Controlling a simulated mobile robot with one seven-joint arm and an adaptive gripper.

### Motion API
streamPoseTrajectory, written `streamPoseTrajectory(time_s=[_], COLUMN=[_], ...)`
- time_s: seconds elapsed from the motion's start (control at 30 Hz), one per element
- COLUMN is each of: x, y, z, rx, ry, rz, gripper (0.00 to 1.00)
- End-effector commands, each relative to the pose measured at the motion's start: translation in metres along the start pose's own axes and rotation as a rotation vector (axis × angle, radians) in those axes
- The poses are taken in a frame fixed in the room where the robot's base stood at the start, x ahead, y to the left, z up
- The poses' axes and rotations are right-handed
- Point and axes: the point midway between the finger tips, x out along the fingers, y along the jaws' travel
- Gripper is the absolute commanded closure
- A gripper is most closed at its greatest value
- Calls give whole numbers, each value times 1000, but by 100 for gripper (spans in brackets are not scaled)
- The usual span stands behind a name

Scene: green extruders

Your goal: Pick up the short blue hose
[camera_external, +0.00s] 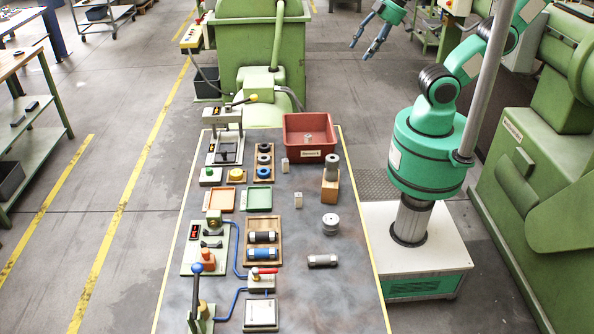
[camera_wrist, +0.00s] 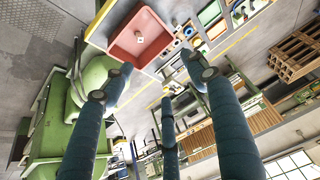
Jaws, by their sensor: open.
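A short blue cylinder with dark ends (camera_external: 262,254), which looks like the short blue hose, lies sideways in a wooden tray (camera_external: 278,222) in the middle of the table. A darker grey cylinder (camera_external: 262,237) lies just behind it in the same tray. My gripper (camera_external: 366,50) is high at the top right, beyond the red bin and far from the tray. Its blue-grey fingers are spread with nothing between them. In the wrist view, my gripper's fingers (camera_wrist: 165,85) are also spread and empty. I cannot make out the blue cylinder there.
A red bin (camera_external: 291,122) stands at the table's far end; it also shows in the wrist view (camera_wrist: 152,56). Left of the tray stand small fixtures with thin blue tubing (camera_external: 237,262). The table's front right is clear.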

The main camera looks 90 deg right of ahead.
Motion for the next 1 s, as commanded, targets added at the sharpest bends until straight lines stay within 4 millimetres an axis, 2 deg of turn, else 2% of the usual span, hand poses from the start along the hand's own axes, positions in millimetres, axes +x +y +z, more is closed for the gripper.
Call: streamPoseTrajectory(time_s=[0.33, 0.4, 0.73, 0.87, 1.0], x=[0, 0, 0, 0, 1], y=[0, 0, 0, -3, -8], z=[0, 0, -1, -8, -24], rx=[0, 0, 0, 0, 0], ry=[0, 0, -1, -6, -22], rz=[0, 0, -1, -4, -12], gripper=[42, 38, 38, 38, 38])
